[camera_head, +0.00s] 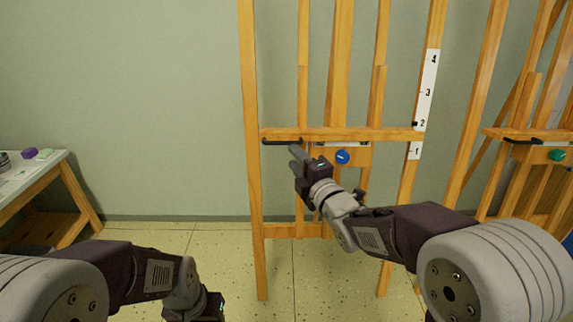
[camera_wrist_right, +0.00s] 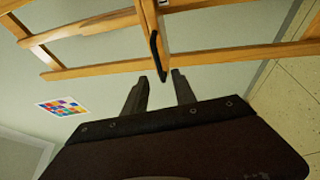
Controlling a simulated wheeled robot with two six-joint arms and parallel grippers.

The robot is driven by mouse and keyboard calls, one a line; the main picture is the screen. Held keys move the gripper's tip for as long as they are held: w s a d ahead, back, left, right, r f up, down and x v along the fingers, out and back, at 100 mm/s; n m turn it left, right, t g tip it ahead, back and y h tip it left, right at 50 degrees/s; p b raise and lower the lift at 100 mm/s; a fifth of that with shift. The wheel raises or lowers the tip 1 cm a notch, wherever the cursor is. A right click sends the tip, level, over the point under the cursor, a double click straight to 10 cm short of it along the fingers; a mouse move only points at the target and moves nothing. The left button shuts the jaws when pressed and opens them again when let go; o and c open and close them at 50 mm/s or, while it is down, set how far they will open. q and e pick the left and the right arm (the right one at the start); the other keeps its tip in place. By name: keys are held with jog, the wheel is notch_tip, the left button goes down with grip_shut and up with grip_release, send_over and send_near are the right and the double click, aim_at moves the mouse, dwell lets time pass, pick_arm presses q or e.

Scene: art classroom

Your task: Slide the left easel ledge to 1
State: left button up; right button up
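The left easel (camera_head: 248,170) is a wooden frame with a horizontal ledge (camera_head: 380,134). The ledge carries a black handle (camera_head: 281,142) at its left and a blue knob (camera_head: 342,157) below its middle. A white number strip (camera_head: 427,85) on the right post reads 1 to 4; a black marker (camera_head: 414,124) sits beside the 2. My right gripper (camera_head: 294,156) is at the handle. In the right wrist view its fingers (camera_wrist_right: 161,76) are apart, with the end of the handle (camera_wrist_right: 154,48) between or just ahead of the tips. My left gripper (camera_head: 205,309) is low, its fingers cut off.
A second easel with a green knob (camera_head: 557,154) stands at the right. A white-topped table (camera_head: 40,167) with small coloured items stands at the left. The floor (camera_head: 180,236) between table and easel is clear.

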aim_at(283, 144)
jog(key=shift+r, duration=0.1)
jog(key=b+x, duration=0.1)
jog(key=x, duration=0.8)
grip_shut()
dwell(1.2)
